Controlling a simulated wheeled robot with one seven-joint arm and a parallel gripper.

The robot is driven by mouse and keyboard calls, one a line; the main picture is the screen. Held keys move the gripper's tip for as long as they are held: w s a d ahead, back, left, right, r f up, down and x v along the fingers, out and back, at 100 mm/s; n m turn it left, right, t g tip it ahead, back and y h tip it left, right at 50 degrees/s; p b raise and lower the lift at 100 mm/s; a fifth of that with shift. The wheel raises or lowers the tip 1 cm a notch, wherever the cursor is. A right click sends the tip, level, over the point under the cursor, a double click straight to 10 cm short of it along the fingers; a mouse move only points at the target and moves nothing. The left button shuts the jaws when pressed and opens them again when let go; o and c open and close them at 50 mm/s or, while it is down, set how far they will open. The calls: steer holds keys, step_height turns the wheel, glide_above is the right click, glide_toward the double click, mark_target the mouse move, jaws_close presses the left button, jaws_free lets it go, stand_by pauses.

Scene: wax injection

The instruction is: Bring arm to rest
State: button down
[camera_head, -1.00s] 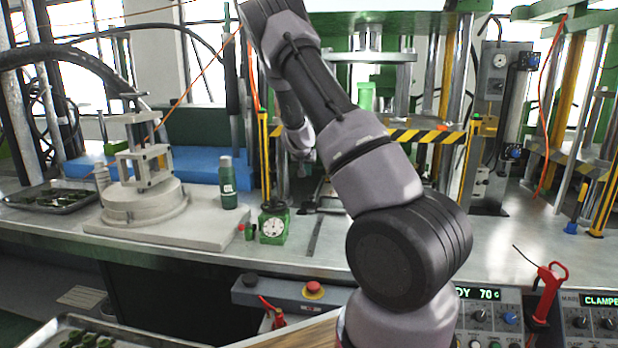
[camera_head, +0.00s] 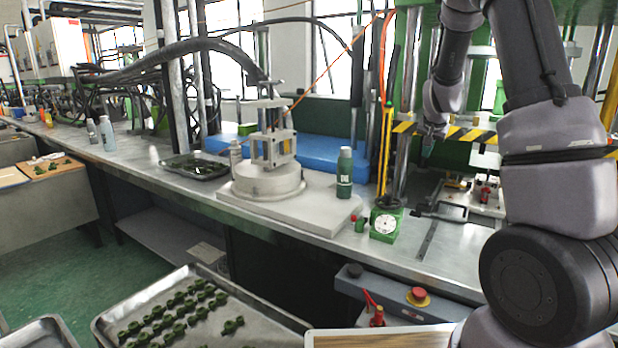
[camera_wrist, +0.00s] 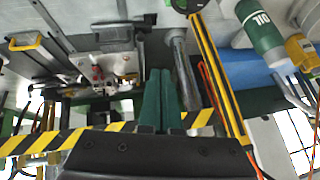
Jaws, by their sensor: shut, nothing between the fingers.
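My arm is on the right of the head view, bent at the elbow, with its forearm reaching up and then down. My gripper (camera_head: 428,148) hangs above the bench, in front of the press with the yellow-and-black bar. In the wrist view its two green fingers (camera_wrist: 161,100) lie side by side, shut and with nothing between them. The metal mould parts (camera_wrist: 118,65) on the press bed lie beyond the fingertips, apart from them.
A green bottle (camera_head: 345,173), a green dial gauge (camera_head: 385,222) and a clamp fixture (camera_head: 270,165) stand on the bench left of my gripper. A tray (camera_head: 252,313) of green parts is at the front. Green floor (camera_head: 130,240) is clear at the left.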

steer(key=s+a+r+n+y, duration=0.1)
steer(key=s+a+r+y, duration=0.1)
steer(key=s+a+r, duration=0.4)
steer(key=s+a+r+y, duration=0.2)
steer(key=s+r, duration=0.5)
steer(key=s, duration=0.3)
steer(key=s+a+r+n, duration=0.1)
steer(key=s+a, duration=0.2)
steer(key=s, duration=0.7)
steer(key=s+a+r+n, duration=0.1)
steer(key=s+a+r, duration=0.1)
steer(key=s, duration=0.8)
steer(key=shift+s+a, duration=0.15)
steer(key=shift+a, duration=0.25)
steer(key=shift+r, duration=0.1)
